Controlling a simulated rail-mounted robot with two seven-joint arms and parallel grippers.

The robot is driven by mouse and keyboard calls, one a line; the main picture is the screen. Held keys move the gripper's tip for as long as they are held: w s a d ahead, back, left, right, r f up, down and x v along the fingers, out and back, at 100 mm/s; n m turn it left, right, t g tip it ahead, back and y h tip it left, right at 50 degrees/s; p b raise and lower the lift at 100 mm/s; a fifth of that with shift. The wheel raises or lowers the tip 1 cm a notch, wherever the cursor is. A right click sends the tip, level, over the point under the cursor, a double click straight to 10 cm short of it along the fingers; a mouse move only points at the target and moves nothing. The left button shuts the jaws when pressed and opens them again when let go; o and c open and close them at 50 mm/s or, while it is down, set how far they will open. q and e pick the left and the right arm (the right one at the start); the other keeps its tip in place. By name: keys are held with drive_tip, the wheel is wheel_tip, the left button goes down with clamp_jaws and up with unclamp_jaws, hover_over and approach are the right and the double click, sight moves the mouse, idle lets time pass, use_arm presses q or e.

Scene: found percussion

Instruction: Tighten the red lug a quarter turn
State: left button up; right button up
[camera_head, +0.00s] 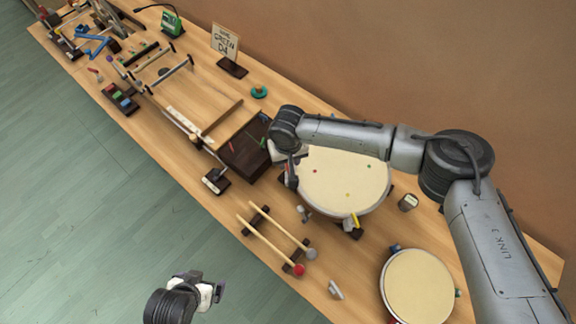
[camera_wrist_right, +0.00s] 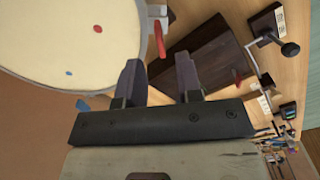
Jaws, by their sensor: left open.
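The large cream drum (camera_head: 345,180) stands right of centre in the head view and fills the upper left of the right wrist view (camera_wrist_right: 70,35). The red lug (camera_wrist_right: 159,38) is on the drum's rim in the right wrist view; in the head view my right gripper hides it. My right gripper (camera_wrist_right: 158,75) is open and empty, its two dark fingers apart, with the lug beyond the gap between the tips and not touched. It also shows at the drum's left edge in the head view (camera_head: 290,178). My left gripper (camera_head: 217,293) is open, low in the head view, away from the table.
A dark box (camera_head: 245,155) stands left of the drum, with a red stick (camera_wrist_right: 237,75) at it. A yellow lug (camera_head: 355,220) sits at the drum's front. A smaller drum (camera_head: 420,288), two sticks on a rack (camera_head: 270,232) and a sign (camera_head: 225,45) stand around.

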sight(288, 168)
drive_tip(key=shift+f, duration=2.15)
clamp_jaws()
